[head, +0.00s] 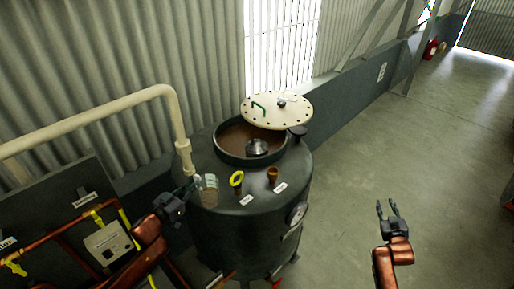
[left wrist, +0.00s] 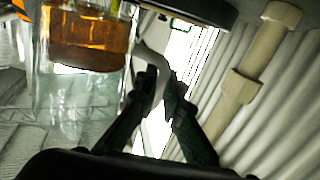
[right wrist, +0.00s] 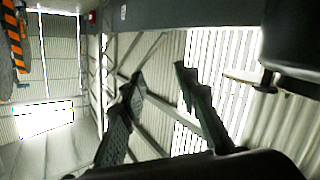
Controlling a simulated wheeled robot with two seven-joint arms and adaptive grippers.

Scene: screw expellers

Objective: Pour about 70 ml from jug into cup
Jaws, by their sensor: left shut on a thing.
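My left gripper (head: 190,190) is shut on the pale handle (left wrist: 150,66) of a clear jug (head: 209,181). The jug looks upright at the left edge of the dark tank's top. Amber liquid (left wrist: 90,42) fills its base end in the left wrist view, which looks upside down. I cannot tell if the jug touches the tank. Right of it on the tank top are a yellow-rimmed fitting (head: 236,179) and a small copper-brown fitting (head: 272,174); I cannot tell which is the cup. My right gripper (head: 388,209) is open and empty, over the floor at the right.
The dark tank (head: 248,235) has a round opening with a silver part (head: 257,147) in it and a cream bolted lid (head: 277,111) behind. A gauge (head: 298,214) is on its side. A cream pipe (head: 172,105) rises at the left.

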